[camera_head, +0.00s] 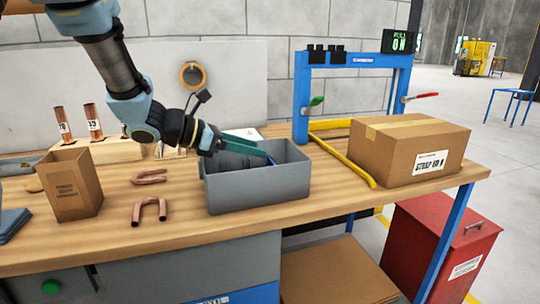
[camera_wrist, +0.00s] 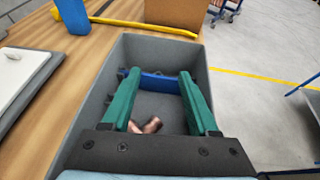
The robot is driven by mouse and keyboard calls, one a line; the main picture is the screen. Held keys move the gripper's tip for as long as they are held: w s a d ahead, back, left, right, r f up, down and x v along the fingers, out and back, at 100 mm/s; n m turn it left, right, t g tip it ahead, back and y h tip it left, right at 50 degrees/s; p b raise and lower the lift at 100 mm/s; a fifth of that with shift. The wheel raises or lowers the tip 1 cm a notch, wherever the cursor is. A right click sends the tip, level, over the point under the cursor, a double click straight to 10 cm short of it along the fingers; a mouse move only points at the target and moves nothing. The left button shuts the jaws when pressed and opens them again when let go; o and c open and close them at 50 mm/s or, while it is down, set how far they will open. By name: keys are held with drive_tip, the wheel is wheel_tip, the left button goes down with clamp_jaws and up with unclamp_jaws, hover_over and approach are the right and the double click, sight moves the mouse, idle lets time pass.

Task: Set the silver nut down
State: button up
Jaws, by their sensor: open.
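My gripper (camera_head: 258,153) reaches over the grey bin (camera_head: 262,190) on the wooden bench. In the wrist view the two green fingers of my gripper (camera_wrist: 159,76) are spread wide, with nothing held between them. Below them, on the bin floor, lies a short copper piece (camera_wrist: 152,125). A blue part (camera_wrist: 158,84) lies across the far end of the bin. I cannot make out a silver nut in either view; the fingers and the bin walls hide part of the bin's inside.
Two U-bent copper tubes (camera_head: 150,210) lie left of the bin. A brown open box (camera_head: 72,184) stands farther left. A yellow bar (camera_head: 343,158) and a cardboard carton (camera_head: 410,148) are at right, before a blue frame (camera_head: 300,98). Bare bench shows in front.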

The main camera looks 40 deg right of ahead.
drive_tip(key=shift+v, duration=2)
